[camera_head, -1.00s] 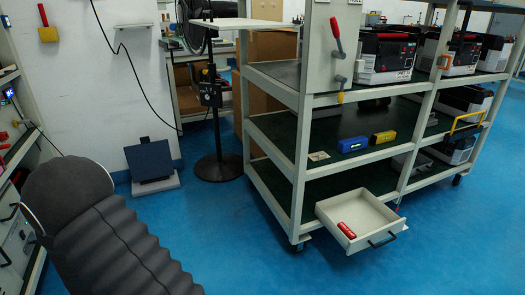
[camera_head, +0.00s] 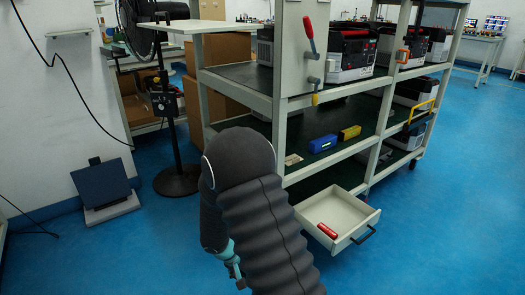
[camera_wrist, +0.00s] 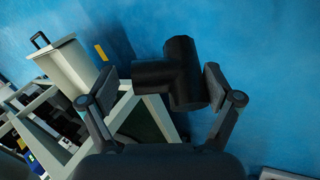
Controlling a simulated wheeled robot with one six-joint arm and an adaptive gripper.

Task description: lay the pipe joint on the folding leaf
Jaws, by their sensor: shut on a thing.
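The pipe joint (camera_wrist: 182,75) is a black T-shaped fitting in the wrist view. My gripper (camera_wrist: 158,92) is shut on it, with a finger pad on each side, and holds it above the blue floor. The folding leaf appears to be the pale flat panel (camera_head: 207,26) at the left end of the rack in the head view. It stands out level at the height of the rack's upper part, and its top looks bare.
The rack (camera_head: 345,92) carries machines, a blue box (camera_head: 323,143) and a yellow box (camera_head: 349,132). A drawer (camera_head: 322,204) with a red item (camera_head: 327,230) juts out low. A fan (camera_head: 146,25) on a stand is beside the leaf. Blue floor is open at right.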

